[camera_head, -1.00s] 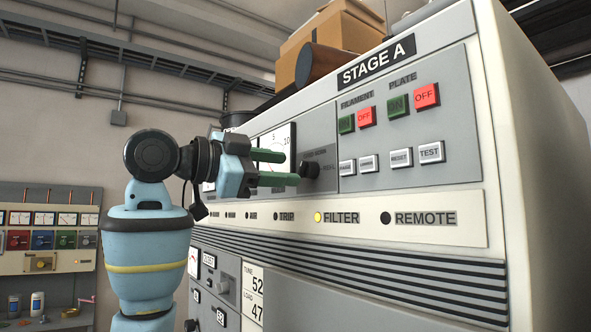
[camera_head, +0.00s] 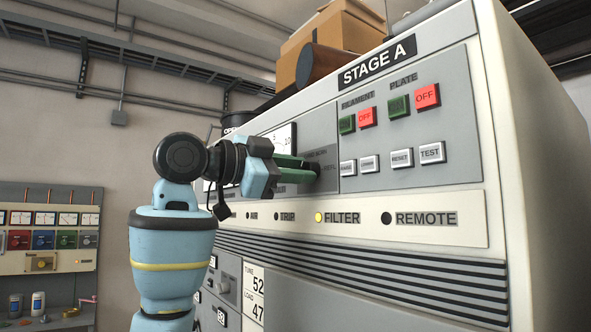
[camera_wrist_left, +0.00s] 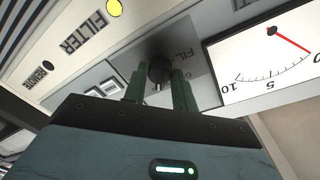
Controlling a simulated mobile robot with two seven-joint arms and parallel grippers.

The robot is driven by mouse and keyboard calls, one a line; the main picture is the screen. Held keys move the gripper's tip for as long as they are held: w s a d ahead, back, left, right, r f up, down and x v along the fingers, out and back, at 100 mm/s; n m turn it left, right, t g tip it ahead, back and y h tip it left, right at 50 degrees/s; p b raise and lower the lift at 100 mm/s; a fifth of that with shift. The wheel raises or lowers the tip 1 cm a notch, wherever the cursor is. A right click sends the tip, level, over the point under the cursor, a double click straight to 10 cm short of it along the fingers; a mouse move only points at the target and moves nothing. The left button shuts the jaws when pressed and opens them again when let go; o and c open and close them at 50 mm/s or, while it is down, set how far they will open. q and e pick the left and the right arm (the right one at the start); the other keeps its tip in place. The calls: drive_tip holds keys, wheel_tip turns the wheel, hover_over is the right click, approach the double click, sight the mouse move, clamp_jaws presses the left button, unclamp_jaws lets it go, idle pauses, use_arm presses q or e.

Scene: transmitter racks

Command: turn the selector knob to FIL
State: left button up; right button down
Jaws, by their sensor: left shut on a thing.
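The black selector knob (camera_head: 312,168) sits on the grey upper panel of the STAGE A cabinet, left of the button block. My left gripper (camera_head: 308,169) has its green fingers shut on the knob, which they partly hide. In the left wrist view the knob (camera_wrist_left: 159,72) is between the two fingertips (camera_wrist_left: 160,80). Lettering beside the knob is partly covered, with "FIL" readable in the wrist view; I cannot tell which mark the knob points to. My right gripper is not in view.
A meter (camera_wrist_left: 265,57) is beside the knob. Green and red buttons (camera_head: 427,96) and white RESET and TEST buttons (camera_head: 401,158) are to its right. A lit yellow FILTER lamp (camera_head: 318,217) is below. Boxes (camera_head: 330,40) stand on the cabinet.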

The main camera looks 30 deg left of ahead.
use_arm(q)
drive_tip(key=shift+n, duration=0.4)
drive_tip(key=n, duration=0.8)
drive_tip(key=n+t+y, duration=0.1)
drive_tip(key=n, duration=1.5)
drive_tip(key=shift+s+d+t, duration=0.1)
drive_tip(key=shift+d+t, duration=0.15)
drive_tip(key=shift+t, duration=0.05)
drive_tip(key=shift+n+y, duration=0.3)
drive_tip(key=shift+y, duration=0.1)
drive_tip(key=o, duration=1)
drive_tip(key=shift+c, duration=0.2)
drive_tip(key=shift+s, duration=0.1)
